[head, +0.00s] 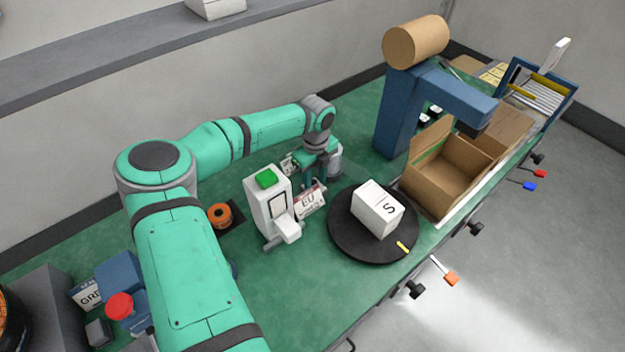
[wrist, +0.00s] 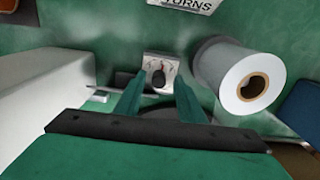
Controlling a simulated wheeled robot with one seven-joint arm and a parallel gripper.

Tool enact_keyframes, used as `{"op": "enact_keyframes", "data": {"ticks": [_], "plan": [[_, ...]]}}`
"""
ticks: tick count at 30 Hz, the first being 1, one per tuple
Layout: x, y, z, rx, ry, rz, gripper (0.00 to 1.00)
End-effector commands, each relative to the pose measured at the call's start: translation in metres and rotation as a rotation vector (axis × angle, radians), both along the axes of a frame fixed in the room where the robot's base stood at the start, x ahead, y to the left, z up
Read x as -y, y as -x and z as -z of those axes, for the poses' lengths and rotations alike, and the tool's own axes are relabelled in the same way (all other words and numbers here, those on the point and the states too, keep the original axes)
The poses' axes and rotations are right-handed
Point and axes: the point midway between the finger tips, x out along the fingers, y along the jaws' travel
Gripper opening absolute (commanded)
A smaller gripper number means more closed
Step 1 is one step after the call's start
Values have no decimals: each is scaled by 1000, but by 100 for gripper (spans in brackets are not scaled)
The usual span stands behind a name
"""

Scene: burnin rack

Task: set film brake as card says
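The brake dial (wrist: 151,66) is a small pale plate with a dark knob (wrist: 158,78) and small marks, seen in the wrist view. The marks and the knob's setting are too small to read. My gripper (wrist: 160,88) is open, with its two green fingers on either side of the knob; I cannot tell whether they touch it. A white film roll (wrist: 222,68) stands right of the dial. A card with "TURNS" (wrist: 190,4) is cut off at the top. In the head view my gripper (head: 310,180) is beside the roll (head: 336,160), and the dial is hidden.
A white machine with a green top (head: 266,180) and an "EU" sign (head: 311,201) stand close to my gripper. A black turntable (head: 345,238) holds a white box marked "S" (head: 378,210). An open carton (head: 430,185) and blue post (head: 397,115) stand to the right.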

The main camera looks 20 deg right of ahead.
Motion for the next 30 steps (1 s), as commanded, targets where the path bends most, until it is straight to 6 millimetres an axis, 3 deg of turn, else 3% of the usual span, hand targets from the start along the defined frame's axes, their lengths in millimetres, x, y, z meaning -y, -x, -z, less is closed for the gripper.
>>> {"op": "enact_keyframes", "data": {"ticks": [7,11,12,20,30], "plan": [[-7,-2,1,-1,-1,-9,36],[-8,-2,1,0,-1,-12,4],[-9,-2,1,0,-1,-13,0],[-9,-3,0,1,-3,42,0],[-7,-5,0,5,-5,339,0]]}}
